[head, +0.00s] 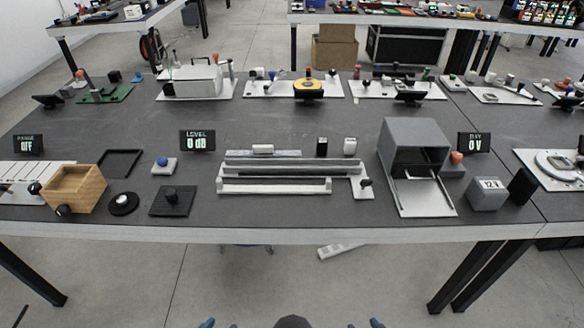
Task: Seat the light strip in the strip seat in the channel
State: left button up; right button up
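A long dark channel (290,167) lies left to right on a pale base near the middle of the table. A long thin white bar, which looks like the light strip (275,187), lies parallel to it along the front, between small end posts. It appears apart from the channel. The strip seat inside the channel is too small to make out. Neither gripper can be made out; only small blue parts of my own body show at the bottom edge.
A grey open-fronted box (414,145) stands right of the channel. Behind the channel are a white block (263,149), a black block (322,147) and another white block (350,146). Left are a black pad (172,202) and a wooden box (75,187). The table (290,213) is clear in front.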

aim_at(232, 165)
jog(key=j+z, duration=0.15)
jog(key=z, duration=1.05)
jog(key=j+z, duration=0.45)
jog(key=k+j+z, duration=0.2)
jog(key=j+z, duration=0.25)
jog(key=k+j, duration=0.15)
jog(key=j, duration=0.2)
jog(key=k+j+z, duration=0.1)
jog(key=j, duration=0.25)
jog(key=k+j, duration=0.15)
jog(key=j, duration=0.15)
jog(key=z, duration=0.05)
